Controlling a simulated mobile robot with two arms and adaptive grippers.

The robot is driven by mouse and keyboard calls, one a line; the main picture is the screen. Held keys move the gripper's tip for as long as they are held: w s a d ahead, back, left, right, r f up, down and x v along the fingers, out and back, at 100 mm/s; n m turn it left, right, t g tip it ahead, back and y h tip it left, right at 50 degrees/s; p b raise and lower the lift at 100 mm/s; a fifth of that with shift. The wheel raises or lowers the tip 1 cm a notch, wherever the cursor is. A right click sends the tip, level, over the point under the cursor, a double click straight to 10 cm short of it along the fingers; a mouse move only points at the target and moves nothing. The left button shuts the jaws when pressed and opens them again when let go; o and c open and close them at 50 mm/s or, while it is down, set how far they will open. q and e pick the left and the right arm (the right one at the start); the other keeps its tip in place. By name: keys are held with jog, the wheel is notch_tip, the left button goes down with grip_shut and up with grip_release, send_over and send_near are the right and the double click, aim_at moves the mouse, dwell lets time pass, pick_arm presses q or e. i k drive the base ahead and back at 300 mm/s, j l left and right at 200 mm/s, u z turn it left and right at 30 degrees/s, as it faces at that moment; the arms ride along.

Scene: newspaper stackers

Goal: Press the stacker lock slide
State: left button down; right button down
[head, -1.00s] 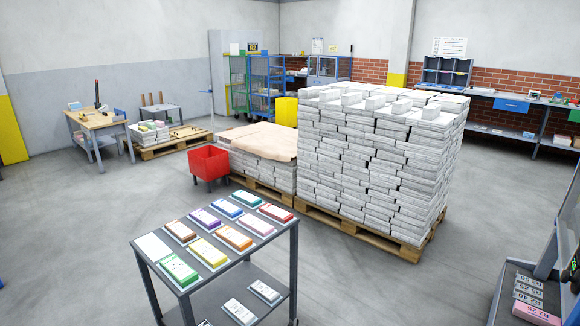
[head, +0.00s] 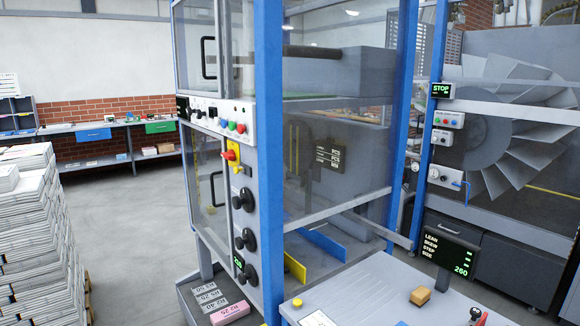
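The stacker stands in the middle, a tall cabinet with blue posts (head: 268,150) and clear panels. On its front is a white control strip (head: 237,125) with red, green and blue buttons. Below the strip a red knob (head: 229,155) sits on a yellow plate (head: 242,180). Neither of my grippers is in view.
A worktop (head: 370,295) with a wooden block (head: 420,296) and a screen (head: 451,251) juts out at front right. A bladed machine (head: 510,110) stands behind it. A paper stack (head: 30,220) is at the left edge. Floor between stack and stacker is clear.

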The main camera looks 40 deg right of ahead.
aim_at(237, 169)
jog(key=i+j+z, duration=1.15)
jog(key=j+z, duration=0.15)
jog(key=j, duration=0.75)
jog(key=i, duration=0.05)
